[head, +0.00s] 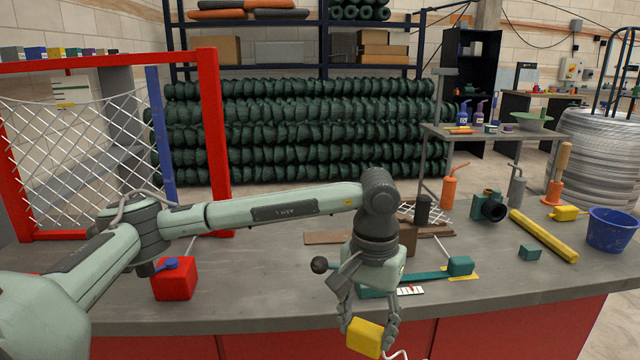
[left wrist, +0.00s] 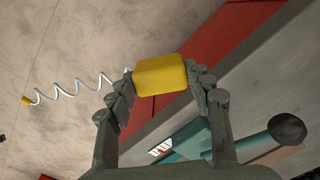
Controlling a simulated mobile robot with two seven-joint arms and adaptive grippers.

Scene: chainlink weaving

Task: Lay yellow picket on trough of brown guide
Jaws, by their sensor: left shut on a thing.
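My left gripper (head: 370,326) is shut on the yellow grip block of the yellow picket (head: 364,340), near the table's front edge. In the left wrist view, the block (left wrist: 160,77) sits between both fingers. A pale zigzag wire (left wrist: 82,89) runs left from it to a small yellow end (left wrist: 26,101), over the floor. In the head view only a bit of this wire shows below the block. The brown guide (head: 335,237) lies flat farther back on the table, partly hidden by my left arm; its trough is not clear. My right gripper is not in view.
A red can (head: 174,279) stands left. A red frame with woven mesh (head: 212,140) stands behind. A long yellow bar (head: 543,236) and blue bucket (head: 611,232) are at right.

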